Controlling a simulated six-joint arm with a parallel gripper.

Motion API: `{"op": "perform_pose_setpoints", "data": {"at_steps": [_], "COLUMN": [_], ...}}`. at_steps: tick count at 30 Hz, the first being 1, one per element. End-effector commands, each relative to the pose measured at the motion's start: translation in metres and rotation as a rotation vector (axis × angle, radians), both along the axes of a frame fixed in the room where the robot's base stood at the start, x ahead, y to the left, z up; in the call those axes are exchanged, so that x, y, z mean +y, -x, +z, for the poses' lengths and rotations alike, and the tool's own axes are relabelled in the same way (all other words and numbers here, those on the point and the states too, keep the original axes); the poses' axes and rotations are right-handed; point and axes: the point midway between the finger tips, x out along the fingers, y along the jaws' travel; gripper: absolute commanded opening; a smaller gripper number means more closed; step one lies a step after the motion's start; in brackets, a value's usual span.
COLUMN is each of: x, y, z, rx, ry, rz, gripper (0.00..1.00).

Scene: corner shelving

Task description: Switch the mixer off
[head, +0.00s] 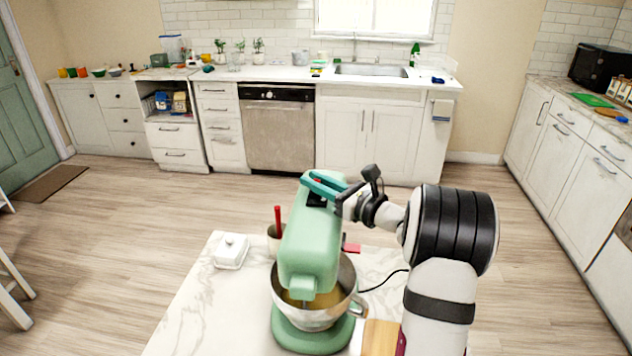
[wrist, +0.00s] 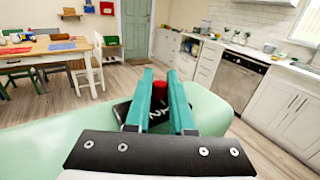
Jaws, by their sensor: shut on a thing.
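The mint-green stand mixer (head: 308,248) stands on a marble-topped table, with its metal bowl (head: 330,316) under the head. The bowl holds something yellowish. In the wrist view, a red knob (wrist: 160,92) rises from a black plate with white marks (wrist: 155,116) on the mixer's green top (wrist: 60,145). My gripper (wrist: 163,88) has its two teal fingers shut on the red knob, one on each side. In the head view, my gripper (head: 314,182) reaches in from the right onto the top of the mixer.
A white lidded dish (head: 231,252) and a crock holding a red-handled utensil (head: 278,220) stand left of the mixer. A black cord (head: 385,281) and a wooden board (head: 380,336) lie to its right. The floor around the table is open.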

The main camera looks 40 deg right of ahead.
Motion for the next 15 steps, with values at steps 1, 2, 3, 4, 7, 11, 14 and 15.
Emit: {"op": "perform_pose_setpoints", "data": {"at_steps": [1, 2, 3, 4, 7, 11, 14, 15], "x": [-0.0035, -0.0059, -0.0093, -0.0111, -0.0124, -0.0124, -0.0124, -0.0123], "y": [-0.003, -0.0055, -0.0088, -0.0107, -0.0119, -0.0117, -0.0117, -0.0116], "z": [0.0002, 0.0, 0.0001, 0.0001, 0.0005, 0.0, -0.0002, -0.0003], "rx": [-0.001, -0.001, -0.001, -0.001, -0.001, 0.0, 0.001, 0.0], "ry": [0.001, 0.001, 0.002, 0.001, 0.001, 0.001, 0.001, 0.001], "rz": [-0.001, -0.001, -0.001, -0.001, -0.002, -0.002, -0.002, -0.002], "gripper": [0.0, 0.0, 0.0, 0.0, 0.0, 0.0, 0.38, 0.45]}}
